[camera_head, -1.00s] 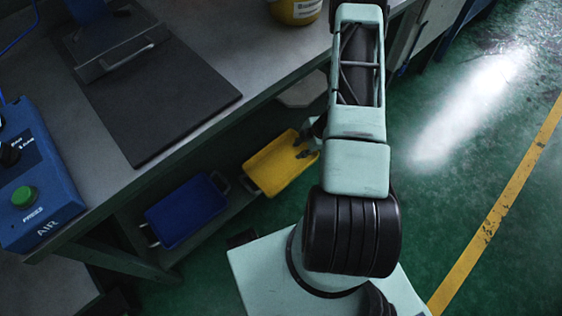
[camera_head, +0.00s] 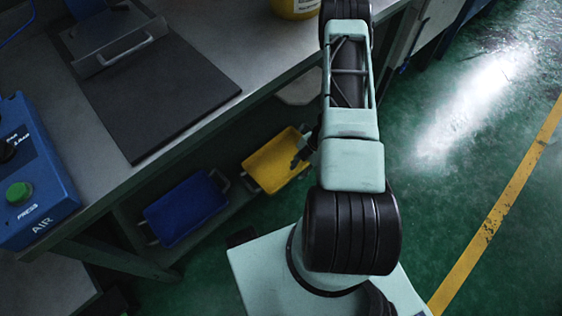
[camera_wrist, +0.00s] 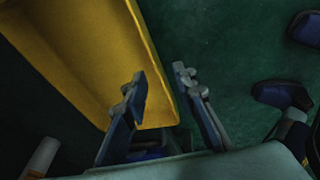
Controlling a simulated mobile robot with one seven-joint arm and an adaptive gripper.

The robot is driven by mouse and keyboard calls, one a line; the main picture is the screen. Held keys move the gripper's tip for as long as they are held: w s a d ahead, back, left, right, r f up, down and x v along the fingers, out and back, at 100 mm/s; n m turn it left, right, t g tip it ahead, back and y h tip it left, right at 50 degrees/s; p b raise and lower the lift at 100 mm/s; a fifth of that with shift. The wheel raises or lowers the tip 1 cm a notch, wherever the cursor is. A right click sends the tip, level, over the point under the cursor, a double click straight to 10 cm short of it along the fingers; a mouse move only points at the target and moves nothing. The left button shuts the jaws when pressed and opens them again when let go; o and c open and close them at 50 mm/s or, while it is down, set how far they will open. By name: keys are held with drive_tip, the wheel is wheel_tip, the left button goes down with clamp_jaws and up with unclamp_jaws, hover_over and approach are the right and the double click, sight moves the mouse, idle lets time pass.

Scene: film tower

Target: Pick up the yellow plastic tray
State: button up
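The yellow plastic tray (camera_head: 268,172) lies on the low shelf under the workbench in the head view. In the wrist view the yellow tray (camera_wrist: 85,50) fills the upper left, seen into its inside. My gripper (camera_wrist: 160,76) is open, its two blue-grey fingers apart. The left finger overlaps the tray's inside in the picture, and the right finger is over the green floor. The tray's right wall shows between them; I cannot tell whether either finger touches it. In the head view my gripper (camera_head: 302,153) is at the tray's right end, partly hidden by my arm.
A blue tray (camera_head: 186,209) lies left of the yellow one on the low shelf. The workbench (camera_head: 200,45) overhangs the shelf. Dark and blue objects (camera_wrist: 278,95) are at the right of the wrist view, with a white cylinder (camera_wrist: 40,158) at lower left. Floor on the right is clear.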

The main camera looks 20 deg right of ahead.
drive_tip(key=b+x, duration=0.1)
drive_tip(key=x, duration=0.3)
drive_tip(key=shift+w+f+b, duration=0.15)
drive_tip(key=shift+f+b, duration=0.15)
drive_tip(key=shift+f, duration=0.15)
drive_tip(key=shift+c, duration=0.6)
clamp_jaws()
drive_tip(key=shift+r, duration=0.1)
